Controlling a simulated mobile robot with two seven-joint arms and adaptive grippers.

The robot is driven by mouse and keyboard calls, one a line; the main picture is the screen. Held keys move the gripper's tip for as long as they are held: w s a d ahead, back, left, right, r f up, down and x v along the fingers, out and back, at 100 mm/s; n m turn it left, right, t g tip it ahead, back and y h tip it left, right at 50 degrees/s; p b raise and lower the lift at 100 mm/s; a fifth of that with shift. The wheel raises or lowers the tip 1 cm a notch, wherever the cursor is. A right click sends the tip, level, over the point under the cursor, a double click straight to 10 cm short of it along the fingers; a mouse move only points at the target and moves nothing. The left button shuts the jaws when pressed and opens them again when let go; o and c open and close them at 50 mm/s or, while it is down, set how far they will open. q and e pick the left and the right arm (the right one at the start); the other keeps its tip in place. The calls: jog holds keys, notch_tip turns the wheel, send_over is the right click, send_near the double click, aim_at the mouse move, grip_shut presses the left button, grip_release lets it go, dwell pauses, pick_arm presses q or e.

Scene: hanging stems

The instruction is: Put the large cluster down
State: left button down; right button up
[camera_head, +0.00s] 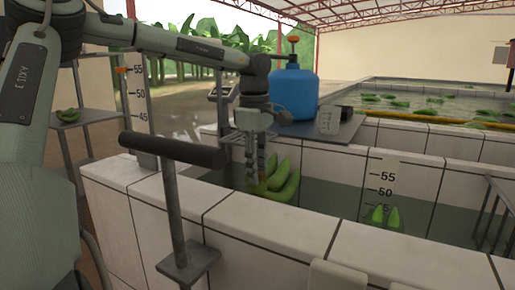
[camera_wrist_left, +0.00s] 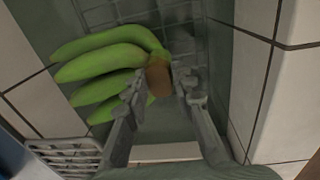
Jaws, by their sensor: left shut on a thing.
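A large cluster of green bananas (camera_head: 284,184) hangs from my left gripper (camera_head: 255,172) inside the tiled tank, just behind its near wall. In the left wrist view the cluster (camera_wrist_left: 105,62) fans out to the left from its brown crown (camera_wrist_left: 158,77). The fingers of my left gripper (camera_wrist_left: 163,92) are shut on that crown. Water and a grey grid (camera_wrist_left: 188,22) lie beyond the cluster; I cannot tell whether the fruit touches either. My right gripper is not in view.
White tiled walls (camera_head: 285,232) enclose the tank. A smaller green cluster (camera_head: 385,215) is in the water near a depth scale (camera_head: 384,180). A dark T-shaped post (camera_head: 172,185) stands in front. A blue jug (camera_head: 292,92) stands on the far ledge.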

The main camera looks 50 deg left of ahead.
aim_at(258, 194)
pick_arm(q)
jog(key=shift+w+f, duration=0.1)
jog(key=shift+f, duration=3.2)
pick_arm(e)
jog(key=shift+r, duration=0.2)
pick_arm(q)
jog(key=shift+f, duration=0.1)
jog(key=shift+f, duration=0.1)
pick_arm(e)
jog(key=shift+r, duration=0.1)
pick_arm(q)
jog(key=shift+f+b, duration=0.2)
jog(key=shift+b, duration=0.2)
jog(key=shift+f, duration=0.2)
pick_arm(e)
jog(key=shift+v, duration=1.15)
